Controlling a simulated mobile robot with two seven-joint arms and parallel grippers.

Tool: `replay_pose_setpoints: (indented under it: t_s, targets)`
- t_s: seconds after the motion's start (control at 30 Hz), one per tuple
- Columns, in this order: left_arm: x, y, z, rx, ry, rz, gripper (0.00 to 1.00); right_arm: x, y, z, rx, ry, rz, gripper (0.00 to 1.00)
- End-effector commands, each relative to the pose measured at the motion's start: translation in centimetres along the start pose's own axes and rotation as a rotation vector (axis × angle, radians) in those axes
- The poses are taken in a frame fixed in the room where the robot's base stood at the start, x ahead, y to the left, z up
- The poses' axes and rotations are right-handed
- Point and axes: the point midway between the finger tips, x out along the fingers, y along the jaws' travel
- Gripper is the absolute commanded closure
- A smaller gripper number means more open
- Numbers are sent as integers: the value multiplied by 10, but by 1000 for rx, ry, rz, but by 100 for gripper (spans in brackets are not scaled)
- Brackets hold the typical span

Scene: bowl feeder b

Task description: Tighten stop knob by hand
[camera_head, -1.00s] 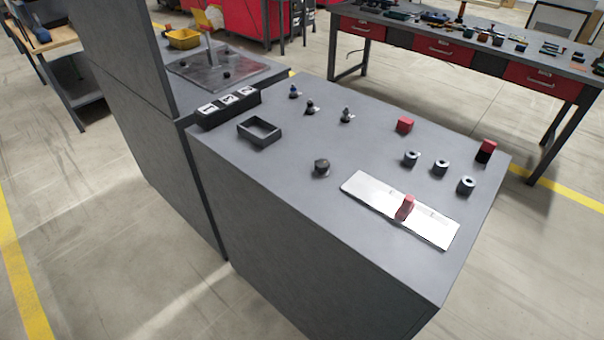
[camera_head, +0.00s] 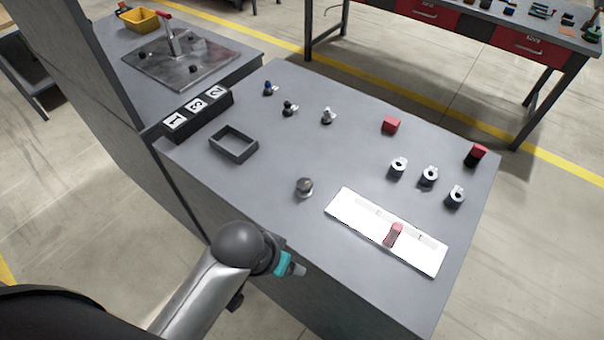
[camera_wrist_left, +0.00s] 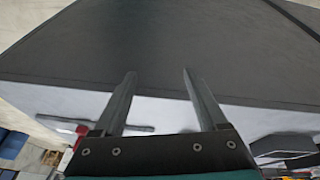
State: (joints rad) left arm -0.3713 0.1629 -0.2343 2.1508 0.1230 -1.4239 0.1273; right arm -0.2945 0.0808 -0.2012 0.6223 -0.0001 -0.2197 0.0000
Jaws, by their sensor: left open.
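A round grey knob-like piece (camera_head: 304,187) stands on the grey worktop (camera_head: 280,230), left of a white plate (camera_head: 345,212). On the metal plate (camera_head: 150,72) at the far left stand a post with a red top (camera_head: 165,16) and small dark knobs (camera_head: 194,69). I cannot tell which of these is the stop knob. My left gripper (camera_head: 299,271) is near the worktop's front edge, apart from the pieces. In the left wrist view my left gripper (camera_wrist_left: 158,78) has its two fingers apart, with nothing between them. My right gripper is not in view.
A red piece (camera_head: 393,235) is on the white plate. Several small pieces, including grey rings (camera_head: 398,167) and a red cube (camera_head: 391,125), stand behind. A dark frame (camera_head: 233,157) and a numbered holder (camera_head: 196,131) are at left.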

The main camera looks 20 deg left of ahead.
Motion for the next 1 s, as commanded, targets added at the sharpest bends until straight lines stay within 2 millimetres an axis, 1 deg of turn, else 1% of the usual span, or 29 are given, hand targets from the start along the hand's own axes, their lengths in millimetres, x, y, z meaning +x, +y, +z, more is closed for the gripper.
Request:
replay_pose_setpoints:
  t_s: [0.03, 0.07, 0.1, 0.13, 0.2, 0.4, 0.5, 0.6, 0.67, 0.77, 0.87, 1.0]
  targets:
    - [-18, 6, -10, 5, 15, 11, 25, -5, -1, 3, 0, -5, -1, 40]
    - [-27, 10, -15, 7, 21, 21, 25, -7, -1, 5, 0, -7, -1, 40]
    - [-41, 17, -25, 12, 32, 39, 25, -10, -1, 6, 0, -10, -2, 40]
    - [-51, 24, -33, 18, 38, 58, 25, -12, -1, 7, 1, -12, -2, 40]
    - [-59, 37, -46, 23, 37, 94, 25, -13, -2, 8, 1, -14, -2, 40]
    - [-62, 66, -78, 34, 6, 169, 25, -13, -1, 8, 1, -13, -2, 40]
    - [-62, 75, -94, 33, -24, 189, 25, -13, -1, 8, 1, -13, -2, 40]
    - [-62, 80, -111, 23, -68, 189, 25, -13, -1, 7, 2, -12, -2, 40]
    - [-63, 80, -121, 11, -98, 178, 25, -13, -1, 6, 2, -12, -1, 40]
    - [-66, 74, -137, -23, -146, 144, 25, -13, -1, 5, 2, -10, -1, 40]
    - [-72, 61, -154, -76, -190, 90, 25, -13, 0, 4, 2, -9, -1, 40]
    - [-86, 35, -180, -184, -240, -2, 25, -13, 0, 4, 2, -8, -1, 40]
